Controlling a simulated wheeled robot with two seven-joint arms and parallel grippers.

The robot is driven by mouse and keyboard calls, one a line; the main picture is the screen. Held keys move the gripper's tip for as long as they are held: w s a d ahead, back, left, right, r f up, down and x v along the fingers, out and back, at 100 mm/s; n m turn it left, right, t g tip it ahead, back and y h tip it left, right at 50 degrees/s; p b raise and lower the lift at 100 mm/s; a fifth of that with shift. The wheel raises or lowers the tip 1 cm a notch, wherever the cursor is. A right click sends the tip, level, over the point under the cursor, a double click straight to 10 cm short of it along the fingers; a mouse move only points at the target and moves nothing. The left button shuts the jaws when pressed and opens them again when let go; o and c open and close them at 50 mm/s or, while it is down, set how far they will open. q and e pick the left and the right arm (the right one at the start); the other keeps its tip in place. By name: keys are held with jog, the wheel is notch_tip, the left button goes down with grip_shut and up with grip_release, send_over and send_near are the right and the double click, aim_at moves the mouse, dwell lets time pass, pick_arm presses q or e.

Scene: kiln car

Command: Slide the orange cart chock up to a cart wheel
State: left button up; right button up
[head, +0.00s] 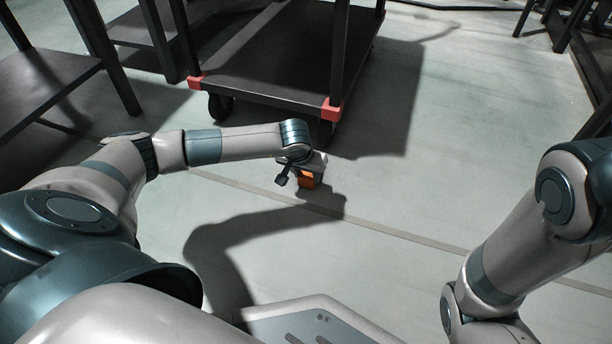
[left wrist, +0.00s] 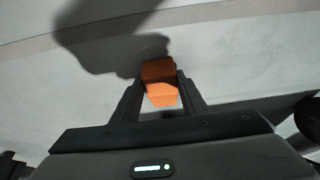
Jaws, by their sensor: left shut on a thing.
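The orange cart chock (head: 308,180) is at floor level under my left gripper (head: 306,172), just in front of the cart's near right corner. In the left wrist view the chock (left wrist: 160,82) sits between the two dark fingers of the left gripper (left wrist: 161,90), which are shut on it. The cart (head: 262,60) has a dark deck with red corner pieces. A front left wheel (head: 221,107) shows clearly. A front right wheel (head: 325,131) shows partly behind the gripper, with a gap to the chock that I cannot judge well. My right gripper is out of view.
A dark table (head: 40,85) stands on the left, and another dark table or rack is behind it. The grey floor (head: 455,150) right of the cart is clear. A thin strip (head: 400,232) crosses the floor. Dark furniture legs stand at the upper right.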

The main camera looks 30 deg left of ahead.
pick_arm(q)
jog(key=shift+w+a+b, duration=0.15)
jog(key=shift+w+b, duration=0.1)
jog(key=shift+w, duration=0.4)
jog(key=shift+w+a+b, duration=0.15)
jog(key=shift+w+b, duration=0.05)
jog(key=shift+w, duration=0.45)
dwell(0.4)
jog(key=shift+w+a+b, duration=0.2)
jog(key=shift+w+b, duration=0.05)
jog(key=shift+w, duration=0.5)
jog(key=shift+w+a+b, duration=0.15)
jog(key=shift+w+b, duration=0.05)
jog(key=shift+w, duration=0.5)
jog(key=o, duration=1.2)
